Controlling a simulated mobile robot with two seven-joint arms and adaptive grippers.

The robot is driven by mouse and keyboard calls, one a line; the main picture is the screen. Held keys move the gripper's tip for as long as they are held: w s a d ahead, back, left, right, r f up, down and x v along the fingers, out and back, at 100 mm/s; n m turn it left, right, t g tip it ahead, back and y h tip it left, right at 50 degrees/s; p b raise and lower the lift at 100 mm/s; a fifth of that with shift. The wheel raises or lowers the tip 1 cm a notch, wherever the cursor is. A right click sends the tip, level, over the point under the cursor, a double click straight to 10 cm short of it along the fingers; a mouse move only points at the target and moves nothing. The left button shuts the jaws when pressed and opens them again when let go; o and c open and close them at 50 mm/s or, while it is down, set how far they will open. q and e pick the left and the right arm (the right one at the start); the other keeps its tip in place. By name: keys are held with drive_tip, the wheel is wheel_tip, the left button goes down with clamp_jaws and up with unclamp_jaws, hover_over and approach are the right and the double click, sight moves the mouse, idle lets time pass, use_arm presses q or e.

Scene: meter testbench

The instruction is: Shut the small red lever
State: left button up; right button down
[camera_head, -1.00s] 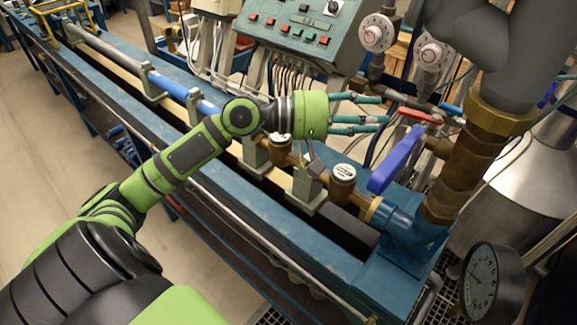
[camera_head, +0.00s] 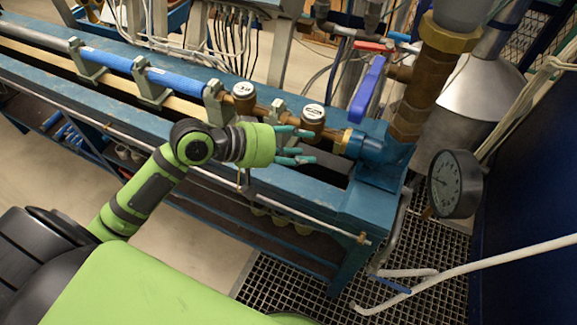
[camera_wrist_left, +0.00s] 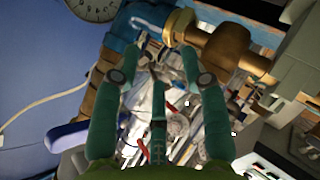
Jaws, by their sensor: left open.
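The small red lever (camera_head: 373,46) shows in the head view at the back, just behind the top of the large blue lever (camera_head: 367,90). My left gripper (camera_head: 306,146) is open and empty. Its teal fingers point right, in front of the brown pipe with round-capped meters (camera_head: 313,118), nearer to me than the red lever and well apart from it. In the left wrist view my open left fingers (camera_wrist_left: 161,58) reach up with nothing between them. The blue lever (camera_wrist_left: 66,136) is at the left there; I cannot clearly make out the red lever. My right gripper is out of view.
A dial gauge (camera_head: 454,184) stands right of the blue pipe elbow (camera_head: 378,150). A thick brown vertical pipe (camera_head: 419,85) rises beside the blue lever. The blue bench (camera_head: 300,205) runs under my gripper. A pale hose (camera_head: 470,268) crosses the floor grating at the right.

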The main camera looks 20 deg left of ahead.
use_arm(q)
drive_tip(key=shift+m+g+y, duration=0.3)
drive_tip(key=shift+m+y, duration=0.2)
drive_tip(key=shift+y, duration=0.1)
drive_tip(key=shift+s+f, duration=0.6)
drive_tip(key=shift+f, duration=0.4)
drive_tip(key=shift+s+f, duration=0.6)
drive_tip(key=shift+f, duration=0.35)
